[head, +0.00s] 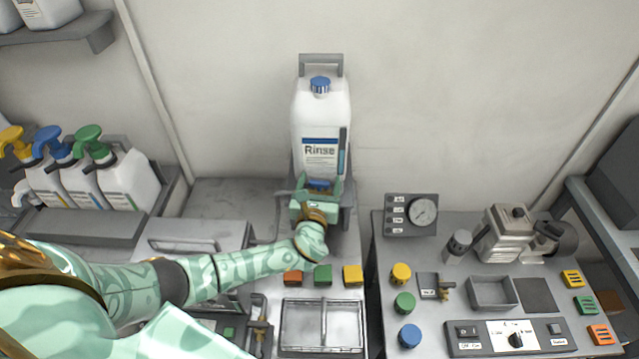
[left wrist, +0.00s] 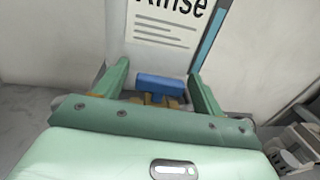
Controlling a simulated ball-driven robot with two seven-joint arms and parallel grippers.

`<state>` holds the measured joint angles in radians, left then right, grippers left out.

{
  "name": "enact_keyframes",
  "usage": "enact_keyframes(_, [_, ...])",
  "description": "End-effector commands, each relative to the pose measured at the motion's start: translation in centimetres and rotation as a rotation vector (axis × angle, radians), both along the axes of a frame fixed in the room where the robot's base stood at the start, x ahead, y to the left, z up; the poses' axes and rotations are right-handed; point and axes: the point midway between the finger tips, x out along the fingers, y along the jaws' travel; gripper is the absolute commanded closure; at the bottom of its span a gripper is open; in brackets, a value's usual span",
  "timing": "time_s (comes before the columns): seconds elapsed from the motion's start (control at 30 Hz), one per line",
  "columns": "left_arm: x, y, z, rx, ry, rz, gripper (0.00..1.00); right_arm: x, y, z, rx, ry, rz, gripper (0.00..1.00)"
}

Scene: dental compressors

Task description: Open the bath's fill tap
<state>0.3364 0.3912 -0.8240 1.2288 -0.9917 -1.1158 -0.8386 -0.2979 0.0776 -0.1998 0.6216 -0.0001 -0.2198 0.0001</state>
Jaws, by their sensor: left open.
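A blue-handled tap with brass parts (left wrist: 160,87) sits below the label of the white Rinse container (head: 321,115). Its blue handle also shows in the head view (head: 319,184), partly hidden by my gripper. My left gripper (head: 318,187) is open in front of the container. In the left wrist view the gripper's fingers (left wrist: 160,76) stand on either side of the blue handle, with gaps visible. The handle lies crosswise in that view. A framed, bath-like basin (head: 322,301) is on the counter below my arm. My right gripper is not in view.
A pressure gauge (head: 423,212) and a control panel (head: 512,336) are at right. Pump bottles (head: 128,176) stand at left. A small brass valve (head: 446,289) sits on the right counter.

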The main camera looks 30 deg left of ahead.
Motion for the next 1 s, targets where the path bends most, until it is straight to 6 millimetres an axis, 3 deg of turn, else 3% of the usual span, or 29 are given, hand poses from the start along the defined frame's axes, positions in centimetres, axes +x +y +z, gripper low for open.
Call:
enact_keyframes(0.17, [-0.01,-0.03,0.02,0.0,0.0,0.0,0.34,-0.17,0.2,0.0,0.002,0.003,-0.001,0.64])
enact_keyframes(0.3, [-0.02,-0.03,0.02,0.0,0.0,0.0,0.73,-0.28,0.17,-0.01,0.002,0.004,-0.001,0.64])
enact_keyframes(0.33, [-0.03,-0.03,0.02,0.0,0.0,0.0,0.76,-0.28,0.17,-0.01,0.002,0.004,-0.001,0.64])
enact_keyframes(0.9, [0.02,0.01,0.14,0.001,-0.003,0.134,0.76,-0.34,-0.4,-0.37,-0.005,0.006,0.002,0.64])
enact_keyframes(0.93, [0.02,0.01,0.14,0.001,-0.003,0.134,0.5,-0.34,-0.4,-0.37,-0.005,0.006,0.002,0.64])
enact_keyframes(1.0, [0.01,0.0,0.13,0.001,-0.003,0.134,0.31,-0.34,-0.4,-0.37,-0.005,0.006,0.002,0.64])
